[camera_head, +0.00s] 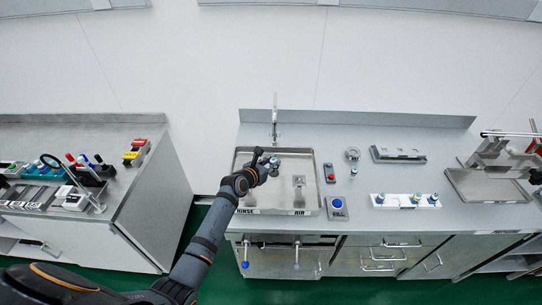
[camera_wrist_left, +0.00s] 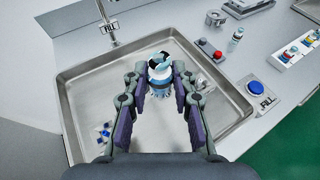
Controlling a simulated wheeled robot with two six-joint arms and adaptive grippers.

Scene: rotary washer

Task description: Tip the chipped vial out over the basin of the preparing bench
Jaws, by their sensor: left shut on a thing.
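My left gripper (camera_head: 266,164) is over the steel basin (camera_head: 308,180) of the bench, above its back left half. In the left wrist view the gripper (camera_wrist_left: 160,78) is shut on a small vial (camera_wrist_left: 159,71) with white and blue parts and a dark, uneven top. The vial is between the fingertips, over the basin (camera_wrist_left: 75,113). Its chip and exact tilt are hard to make out. My right gripper is not in view.
A tap (camera_head: 275,125) stands behind the basin. A blue button (camera_head: 337,204) and a red button (camera_head: 330,174) are to its right. A rack with blue-capped vials (camera_head: 405,201) stands further right. A cluttered bench (camera_head: 125,175) is at left, across a gap.

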